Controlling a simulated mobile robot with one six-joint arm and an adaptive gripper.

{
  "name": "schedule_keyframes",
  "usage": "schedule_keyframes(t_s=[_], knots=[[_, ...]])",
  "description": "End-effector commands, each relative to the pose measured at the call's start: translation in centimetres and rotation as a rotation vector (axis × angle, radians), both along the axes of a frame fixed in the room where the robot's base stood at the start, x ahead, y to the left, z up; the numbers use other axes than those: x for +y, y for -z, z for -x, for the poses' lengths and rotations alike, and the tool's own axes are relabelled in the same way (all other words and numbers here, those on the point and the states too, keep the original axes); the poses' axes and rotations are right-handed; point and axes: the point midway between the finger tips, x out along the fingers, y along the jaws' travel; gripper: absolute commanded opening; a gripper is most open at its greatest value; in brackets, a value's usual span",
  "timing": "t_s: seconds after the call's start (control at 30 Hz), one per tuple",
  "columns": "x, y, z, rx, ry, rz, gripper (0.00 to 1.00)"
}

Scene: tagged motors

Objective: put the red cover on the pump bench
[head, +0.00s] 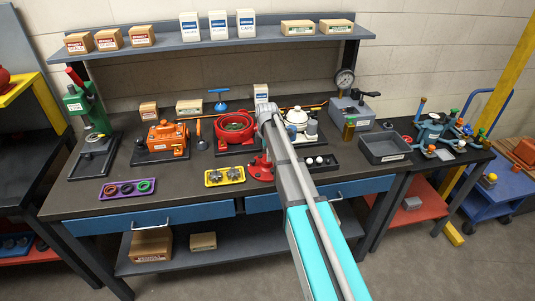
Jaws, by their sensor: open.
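A red cover-like piece (261,169) with a wide flange lies at the front middle of the dark workbench (200,193), partly hidden by my arm. I cannot tell for certain which red piece is the cover, nor which bench is the pump bench. My gripper (265,143) points down above the flanged red piece, small and dark in the head view. It is open, and I see nothing held in it.
An orange motor (167,138), a white-domed unit (297,119) and a grey gauge unit (352,106) stand on the bench. In front are a purple tray (127,190), a yellow tray (225,176) and a grey bin (384,148). A shelf (230,39) runs above.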

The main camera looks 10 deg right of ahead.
Motion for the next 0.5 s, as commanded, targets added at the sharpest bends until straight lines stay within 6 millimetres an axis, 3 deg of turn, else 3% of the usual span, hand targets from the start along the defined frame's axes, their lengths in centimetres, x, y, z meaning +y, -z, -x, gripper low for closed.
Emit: schedule_keyframes(t_s=[0.5], knots=[[0.0,-4.8,0.0,0.000,0.000,0.000,1.00]])
